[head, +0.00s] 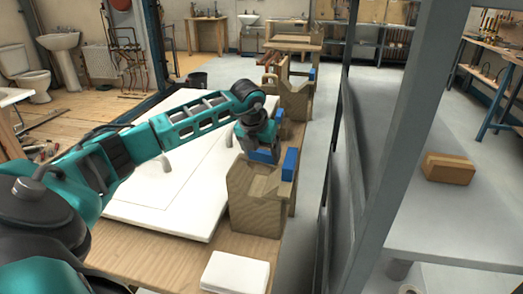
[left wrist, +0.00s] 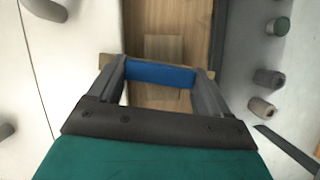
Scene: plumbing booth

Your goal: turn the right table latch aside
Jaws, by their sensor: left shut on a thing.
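My left gripper (head: 262,152) reaches in from the left to the near wooden block (head: 252,205) at the table's right edge. In the left wrist view its two fingers (left wrist: 160,78) are closed on a blue bar-shaped latch (left wrist: 160,74), which lies across the gap between them over a wooden surface. In the head view a blue piece (head: 290,164) stands upright on the near wooden block, just right of my gripper. The gripper body partly hides the held latch in the head view. My right gripper does not show.
A large white panel (head: 160,205) lies on the wooden table left of the blocks. A farther wooden block (head: 296,102) has blue pieces too. A white box (head: 235,273) sits at the front edge. A grey metal rack (head: 397,140) stands to the right.

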